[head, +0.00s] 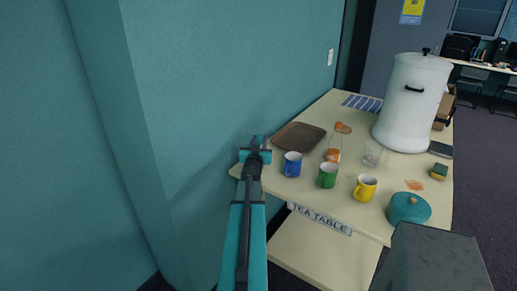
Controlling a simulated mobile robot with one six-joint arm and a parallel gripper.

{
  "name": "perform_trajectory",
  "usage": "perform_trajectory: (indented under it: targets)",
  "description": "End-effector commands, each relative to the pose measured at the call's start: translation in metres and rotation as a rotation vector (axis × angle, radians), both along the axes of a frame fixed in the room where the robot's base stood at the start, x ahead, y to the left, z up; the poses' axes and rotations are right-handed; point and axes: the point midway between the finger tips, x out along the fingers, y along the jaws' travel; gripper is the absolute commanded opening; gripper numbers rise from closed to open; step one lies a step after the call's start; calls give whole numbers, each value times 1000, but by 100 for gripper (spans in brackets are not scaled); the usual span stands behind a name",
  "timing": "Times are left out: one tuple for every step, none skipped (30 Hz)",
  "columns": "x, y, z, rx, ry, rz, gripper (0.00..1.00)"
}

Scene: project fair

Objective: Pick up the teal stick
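I see no teal stick in the head view. The long teal and black shape rising from the bottom edge is my own arm, and its far joint overlaps the table's left corner in the picture. I cannot make out any gripper fingers. A round teal lidded pot (408,209) stands at the table's near right; it is not a stick.
A teal wall (230,70) borders the left.

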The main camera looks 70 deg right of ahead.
Motion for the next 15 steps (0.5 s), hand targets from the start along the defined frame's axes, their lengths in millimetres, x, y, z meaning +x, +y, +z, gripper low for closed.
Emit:
perform_trajectory:
  targets:
    - [0,0,0,0,0,0,28]
    - [0,0,0,0,0,-1,28]
    - [0,0,0,0,0,-1,28]
    - [-1,0,0,0,0,-1,23]
    - [-1,0,0,0,0,-1,18]
    - [-1,0,0,0,0,-1,11]
    - [-1,0,0,0,0,-1,6]
    - [-1,0,0,0,0,-1,1]
    - [-1,0,0,0,0,-1,0]
    - [-1,0,0,0,0,-1,0]
    - [-1,0,0,0,0,-1,0]
    - [-1,0,0,0,0,-1,0]
    - [-1,0,0,0,0,-1,0]
    - [-1,0,0,0,0,-1,0]
    - [-1,0,0,0,0,-1,0]
